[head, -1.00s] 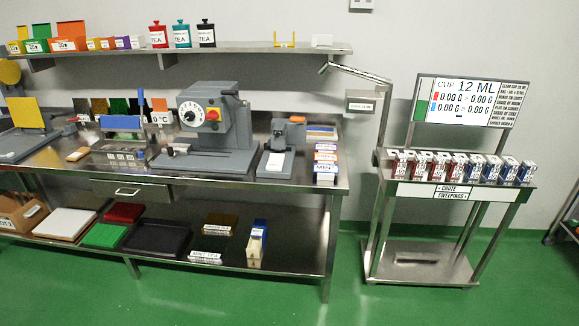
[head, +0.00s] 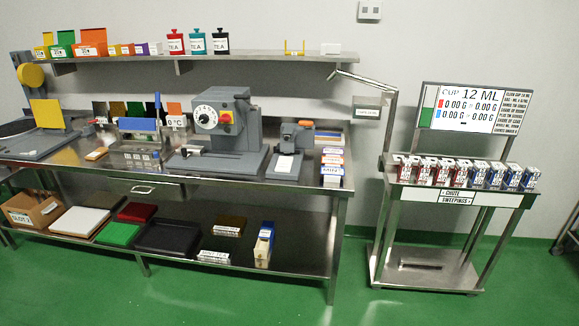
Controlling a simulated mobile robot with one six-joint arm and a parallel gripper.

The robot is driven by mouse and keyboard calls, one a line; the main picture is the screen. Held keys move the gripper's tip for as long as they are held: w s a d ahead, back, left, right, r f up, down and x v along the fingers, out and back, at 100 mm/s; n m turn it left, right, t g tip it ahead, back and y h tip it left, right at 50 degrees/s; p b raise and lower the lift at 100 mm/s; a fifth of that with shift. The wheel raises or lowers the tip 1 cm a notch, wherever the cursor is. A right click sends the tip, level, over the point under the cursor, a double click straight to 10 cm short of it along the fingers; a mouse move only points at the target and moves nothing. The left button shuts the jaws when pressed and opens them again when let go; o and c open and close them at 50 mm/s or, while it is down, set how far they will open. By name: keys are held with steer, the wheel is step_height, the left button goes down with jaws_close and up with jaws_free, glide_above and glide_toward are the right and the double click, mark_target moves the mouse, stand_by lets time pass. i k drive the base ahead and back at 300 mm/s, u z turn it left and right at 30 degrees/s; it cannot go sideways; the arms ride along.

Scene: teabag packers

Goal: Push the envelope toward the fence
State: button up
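My gripper is not in view. A small flat white piece (head: 284,164) lies on the base of a grey bench device (head: 296,146) at the right of the steel bench. It may be the envelope, but it is too small to be sure. I cannot clearly make out a fence at this distance.
The steel bench (head: 215,187) also carries a grey dial machine (head: 220,130) and a stack of labelled boxes (head: 332,167). A cart (head: 425,190) with several small cartons and a display (head: 470,108) stands to the right. Green floor (head: 200,300) in front is clear.

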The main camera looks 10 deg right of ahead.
mark_target(284, 164)
steer(key=u, duration=0.1)
steer(key=i, duration=0.95)
steer(key=z, duration=0.25)
steer(key=k, duration=0.5)
steer(key=u, duration=0.9)
